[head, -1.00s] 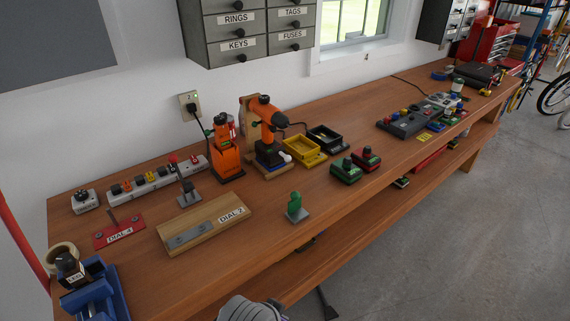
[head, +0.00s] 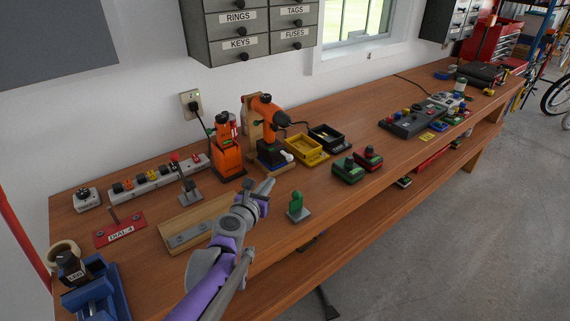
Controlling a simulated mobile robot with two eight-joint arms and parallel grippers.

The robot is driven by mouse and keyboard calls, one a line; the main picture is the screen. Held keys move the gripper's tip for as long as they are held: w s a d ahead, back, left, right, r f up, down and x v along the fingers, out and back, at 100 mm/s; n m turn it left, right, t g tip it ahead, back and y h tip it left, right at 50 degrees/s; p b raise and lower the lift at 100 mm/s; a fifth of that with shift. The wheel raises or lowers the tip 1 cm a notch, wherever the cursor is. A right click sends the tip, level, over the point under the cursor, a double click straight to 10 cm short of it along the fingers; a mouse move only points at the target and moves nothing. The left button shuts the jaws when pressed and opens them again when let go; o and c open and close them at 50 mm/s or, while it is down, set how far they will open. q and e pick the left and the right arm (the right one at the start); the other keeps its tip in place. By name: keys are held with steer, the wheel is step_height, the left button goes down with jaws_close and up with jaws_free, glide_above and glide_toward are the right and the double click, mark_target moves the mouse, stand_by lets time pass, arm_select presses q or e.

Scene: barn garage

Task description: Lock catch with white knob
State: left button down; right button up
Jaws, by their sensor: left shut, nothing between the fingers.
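A small white knob (head: 289,157) shows at the foot of the orange drill (head: 266,112), by its black and blue base. The catch it belongs to is too small to make out, so I cannot tell whether it is locked. My left gripper (head: 268,185) is shut and empty. It appears in front of and below the white knob in the picture, apart from it, with its tips pointing toward the drill stand. My left arm covers part of the wooden board with the grey plate (head: 188,236). My right gripper is not in view.
A green knob on a grey base (head: 297,207) stands just right of my left gripper. A yellow bin (head: 305,150) and a black bin (head: 327,138) sit right of the drill. An orange tool (head: 228,155) stands to its left. Bare bench lies around the green knob.

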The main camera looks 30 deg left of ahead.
arm_select(q)
glide_toward(285, 155)
steer(key=w, duration=0.1)
steer(key=w+f, duration=0.1)
steer(key=w, duration=0.3)
steer(key=shift+w+d+f+p, duration=0.15)
steer(key=shift+w+d+p, duration=0.05)
steer(key=shift+d+p, duration=0.15)
stand_by(0.3)
steer(key=shift+w+a, duration=0.15)
steer(key=shift+a, duration=0.3)
steer(key=shift+w+a, duration=0.2)
steer(key=shift+a, duration=0.3)
steer(key=shift+s, duration=0.1)
